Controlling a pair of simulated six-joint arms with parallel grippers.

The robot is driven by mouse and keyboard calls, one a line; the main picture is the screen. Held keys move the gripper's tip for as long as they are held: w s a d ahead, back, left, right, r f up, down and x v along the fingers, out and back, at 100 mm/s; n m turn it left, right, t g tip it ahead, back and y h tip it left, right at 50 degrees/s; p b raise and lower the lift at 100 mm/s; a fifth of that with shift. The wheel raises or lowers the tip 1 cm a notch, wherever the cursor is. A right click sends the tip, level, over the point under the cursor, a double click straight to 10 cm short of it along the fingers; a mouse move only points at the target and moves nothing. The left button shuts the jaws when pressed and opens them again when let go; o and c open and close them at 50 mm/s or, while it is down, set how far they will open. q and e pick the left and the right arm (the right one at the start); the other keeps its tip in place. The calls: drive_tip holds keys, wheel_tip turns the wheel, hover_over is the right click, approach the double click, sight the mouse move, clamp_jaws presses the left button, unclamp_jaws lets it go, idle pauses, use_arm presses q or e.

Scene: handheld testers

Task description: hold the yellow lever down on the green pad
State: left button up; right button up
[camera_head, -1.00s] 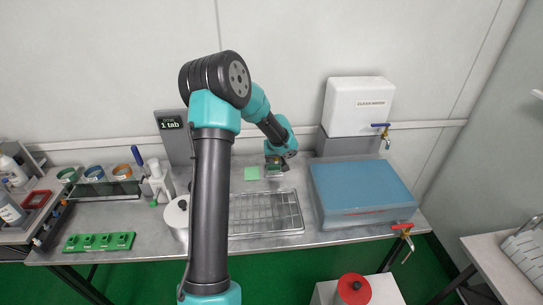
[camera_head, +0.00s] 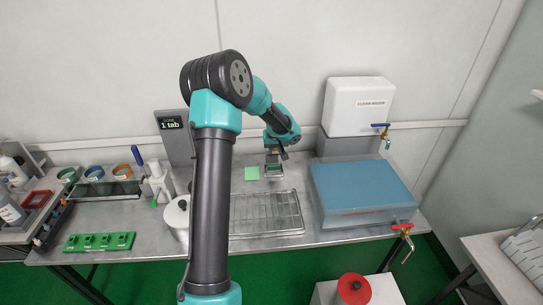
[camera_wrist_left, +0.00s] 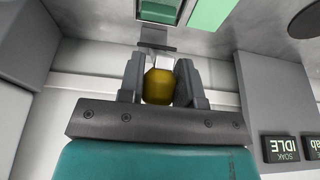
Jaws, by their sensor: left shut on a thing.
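My left gripper (camera_head: 275,153) is at the back of the bench, right of the flat green pad (camera_head: 251,173). In the left wrist view, its jaws (camera_wrist_left: 160,88) are shut on a rounded yellow knob (camera_wrist_left: 158,87), which I take for the lever's end. A metal stem runs from the knob to a dark frame (camera_wrist_left: 142,8) with a green surface inside. That dark frame also shows in the head view (camera_head: 274,176), just below the gripper. Whether the frame touches the bench cannot be told. The green pad also shows in the wrist view (camera_wrist_left: 211,12). My right gripper is not in view.
A wire rack (camera_head: 266,212) lies in front of the pad. A blue-topped tank (camera_head: 360,187) stands to the right, with a white water container (camera_head: 358,105) behind it. A grey display post (camera_head: 175,138) and a white stand (camera_head: 159,180) are to the left.

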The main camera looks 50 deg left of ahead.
use_arm(q)
drive_tip(key=shift+w+a+r, duration=0.45)
drive_tip(key=shift+a+r, duration=0.2)
drive_tip(key=shift+r, duration=0.15)
drive_tip(key=shift+w+a+r, duration=0.1)
drive_tip(key=w+a, duration=0.1)
drive_tip(key=w+a+r, duration=0.1)
drive_tip(key=a+r, duration=0.1)
drive_tip(key=shift+w+a+r, duration=0.25)
drive_tip(key=shift+w+a, duration=0.15)
drive_tip(key=o, duration=1.7)
drive_tip(key=shift+r, duration=3.45)
